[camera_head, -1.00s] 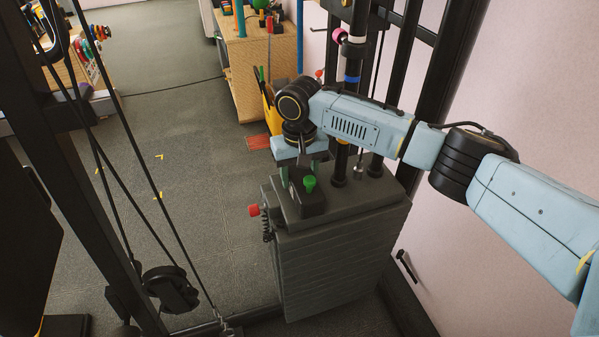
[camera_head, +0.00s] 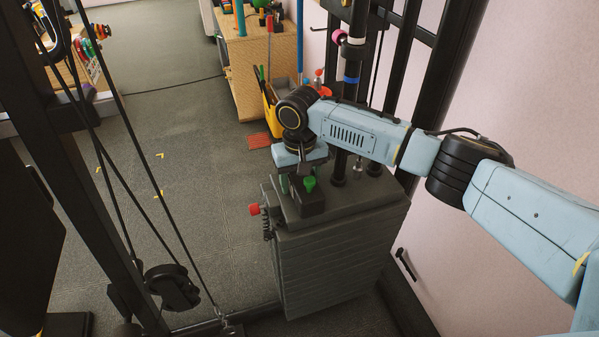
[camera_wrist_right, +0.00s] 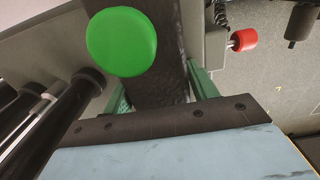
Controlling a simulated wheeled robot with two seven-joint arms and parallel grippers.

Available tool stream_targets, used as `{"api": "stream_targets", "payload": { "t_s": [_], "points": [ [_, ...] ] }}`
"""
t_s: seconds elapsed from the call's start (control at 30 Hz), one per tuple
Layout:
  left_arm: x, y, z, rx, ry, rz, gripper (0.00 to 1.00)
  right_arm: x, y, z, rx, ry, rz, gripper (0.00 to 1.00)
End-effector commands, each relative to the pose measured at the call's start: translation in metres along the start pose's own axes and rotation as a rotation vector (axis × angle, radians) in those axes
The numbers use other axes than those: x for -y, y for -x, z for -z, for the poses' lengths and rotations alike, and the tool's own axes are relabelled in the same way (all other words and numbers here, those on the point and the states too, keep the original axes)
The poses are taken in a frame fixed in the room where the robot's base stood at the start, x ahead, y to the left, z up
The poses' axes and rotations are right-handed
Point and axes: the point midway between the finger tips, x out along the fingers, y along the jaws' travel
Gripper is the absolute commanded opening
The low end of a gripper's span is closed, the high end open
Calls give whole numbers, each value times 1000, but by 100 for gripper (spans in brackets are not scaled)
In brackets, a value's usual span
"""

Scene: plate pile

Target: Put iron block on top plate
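The iron block (camera_head: 309,204), dark with a green knob, stands upright on the top plate (camera_head: 364,202) of the grey plate pile, near its left front corner. My right gripper (camera_head: 302,178) points down just behind the knob, its green fingers either side of the block. In the right wrist view the green knob (camera_wrist_right: 121,41) is large and the dark block (camera_wrist_right: 160,72) lies between the fingers (camera_wrist_right: 160,92). Whether the fingers press on it or stand slightly apart is unclear. My left gripper is not in view.
A red knob (camera_head: 254,209) sticks out from the pile's left side. A black frame with cables (camera_head: 90,170) stands at left. A pink wall closes the right side; open floor lies left of the pile.

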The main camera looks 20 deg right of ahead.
Motion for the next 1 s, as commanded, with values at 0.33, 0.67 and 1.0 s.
{"api": "stream_targets", "payload": {
  "t_s": [0.33,0.67,1.0],
  "points": [
    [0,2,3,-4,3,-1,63,0,5,2,-5,0,3,73],
    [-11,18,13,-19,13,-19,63,0,16,3,-8,1,5,73],
    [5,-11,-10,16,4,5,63,0,71,2,-8,0,6,73]
  ]
}}
